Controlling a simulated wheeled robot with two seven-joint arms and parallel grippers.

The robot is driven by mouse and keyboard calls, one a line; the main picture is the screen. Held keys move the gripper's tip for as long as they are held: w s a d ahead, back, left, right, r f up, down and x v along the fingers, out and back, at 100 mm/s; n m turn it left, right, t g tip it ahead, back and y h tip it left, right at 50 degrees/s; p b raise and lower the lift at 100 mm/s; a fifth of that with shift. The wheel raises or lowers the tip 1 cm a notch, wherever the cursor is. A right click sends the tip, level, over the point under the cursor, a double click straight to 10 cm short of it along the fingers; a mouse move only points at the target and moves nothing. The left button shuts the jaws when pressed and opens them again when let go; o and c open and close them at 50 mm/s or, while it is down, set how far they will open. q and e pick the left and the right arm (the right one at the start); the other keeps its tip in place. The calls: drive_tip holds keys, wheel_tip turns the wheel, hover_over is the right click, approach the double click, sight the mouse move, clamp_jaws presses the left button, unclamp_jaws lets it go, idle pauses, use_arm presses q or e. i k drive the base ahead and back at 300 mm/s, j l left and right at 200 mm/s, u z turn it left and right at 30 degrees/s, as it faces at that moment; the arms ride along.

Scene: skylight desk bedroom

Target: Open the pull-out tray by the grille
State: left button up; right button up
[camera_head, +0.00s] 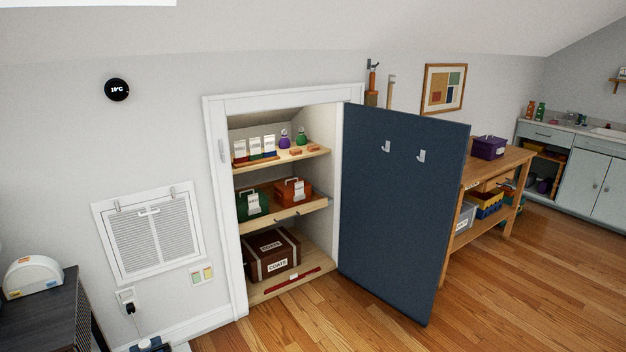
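The white louvred grille (152,237) is set in the wall at the left. To its right is a white-framed wall cupboard (212,150) with light wood boards at three levels. The middle board (308,205) has a small dark handle on its front edge and bears a green and an orange box. The bottom board (262,296) has a red bar and bears a brown box (262,262) labelled "COATS". The upper board (318,153) bears small packets and bottles. I cannot tell which board is the tray meant. Neither gripper is in view.
The cupboard's dark blue door (400,215) stands open to the right, jutting into the room. A dark cabinet (45,310) stands at the lower left. A wooden workbench (500,168) stands behind the door. The wood floor (315,325) before the cupboard is clear.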

sight(276, 214)
drive_tip(key=i+l, duration=0.1)
drive_tip(key=i, duration=1.55)
drive_tip(key=i+u, duration=0.4)
drive_tip(key=i+l+u, duration=0.4)
drive_tip(key=i, duration=0.15)
drive_tip(key=i+l+u, duration=0.85)
